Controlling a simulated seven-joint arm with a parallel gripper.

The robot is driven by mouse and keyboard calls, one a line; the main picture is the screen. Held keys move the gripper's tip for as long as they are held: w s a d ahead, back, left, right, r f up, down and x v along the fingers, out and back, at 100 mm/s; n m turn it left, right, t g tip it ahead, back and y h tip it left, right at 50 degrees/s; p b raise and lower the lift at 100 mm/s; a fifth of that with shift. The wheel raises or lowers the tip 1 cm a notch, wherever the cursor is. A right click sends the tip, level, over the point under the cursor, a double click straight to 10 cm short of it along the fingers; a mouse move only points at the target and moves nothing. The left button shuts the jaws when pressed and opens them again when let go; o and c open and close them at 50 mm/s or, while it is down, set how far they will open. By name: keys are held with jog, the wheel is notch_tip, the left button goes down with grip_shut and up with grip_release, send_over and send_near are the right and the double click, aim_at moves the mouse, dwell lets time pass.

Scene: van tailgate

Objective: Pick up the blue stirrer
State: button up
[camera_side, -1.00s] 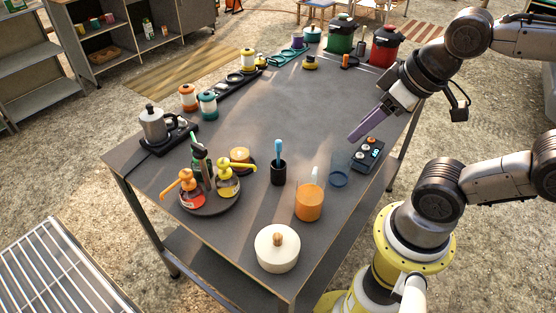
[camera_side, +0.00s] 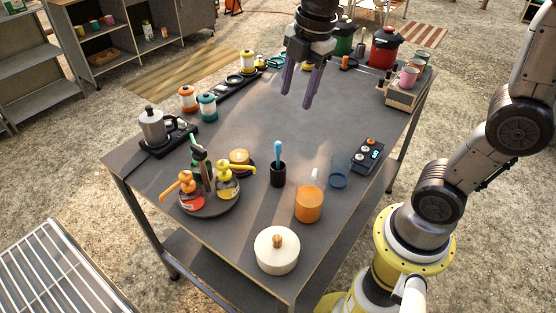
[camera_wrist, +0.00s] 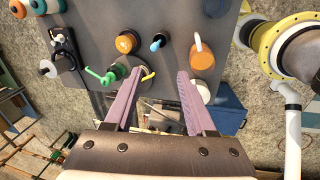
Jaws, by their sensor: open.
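The blue stirrer (camera_side: 278,150) stands upright in a small black cup (camera_side: 278,175) near the middle front of the table. Its rounded light-blue top sticks out above the cup. In the wrist view the stirrer (camera_wrist: 157,42) shows from above, beyond my fingers and between their lines. My gripper (camera_side: 297,98) is open and empty, with two purple fingers pointing down over the table, well above and behind the stirrer. The fingers also show in the wrist view (camera_wrist: 160,80), spread apart with nothing between them.
An orange jar (camera_side: 309,205) stands right of the cup. A round dark tray (camera_side: 212,207) with pump bottles is to the left, with an orange-topped jar (camera_side: 240,157) close by. A white lidded pot (camera_side: 277,251) is in front. The table's middle (camera_side: 245,120) is clear.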

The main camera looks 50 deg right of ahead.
jog(key=n+g, duration=0.1)
jog(key=g, duration=0.1)
send_over(278, 154)
jog(key=f, duration=0.6)
jog(key=shift+w+d+f, duration=0.15)
jog(key=shift+w+d, duration=0.15)
jog(key=shift+w, duration=0.05)
notch_tip(278, 154, down, 14)
jog(key=shift+s, duration=0.15)
grip_shut()
